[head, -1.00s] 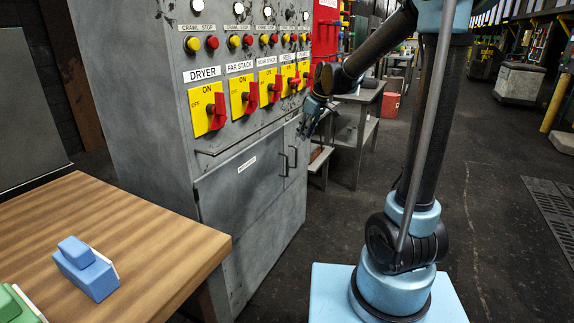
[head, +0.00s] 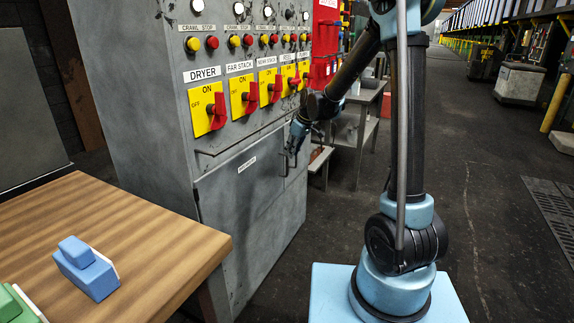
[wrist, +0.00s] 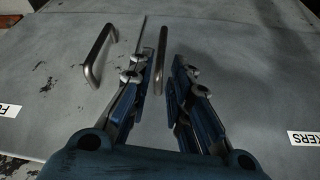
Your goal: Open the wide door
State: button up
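The wide door (head: 232,192) is the large grey lower panel of the cabinet and looks shut. It also fills the right side of the wrist view (wrist: 238,75). Its dark bar handle (wrist: 161,58) stands just right of the seam in the wrist view; in the head view the handle area is partly hidden by my gripper (head: 290,150). In the wrist view my gripper (wrist: 165,95) is open, its fingers on either side of the handle's near end. I cannot tell whether either finger touches it.
The narrow door's handle (wrist: 98,56) is close by, left of the seam. Red switches (head: 217,110) project above the doors. A wooden table (head: 130,235) stands near the cabinet's left front. A metal side table (head: 355,125) stands beyond the gripper.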

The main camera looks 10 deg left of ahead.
send_over(287, 174)
jog(key=shift+w+f, duration=0.15)
jog(key=shift+f, duration=1.6)
jog(key=shift+w+f, duration=0.15)
jog(key=shift+f, duration=1.6)
grip_shut()
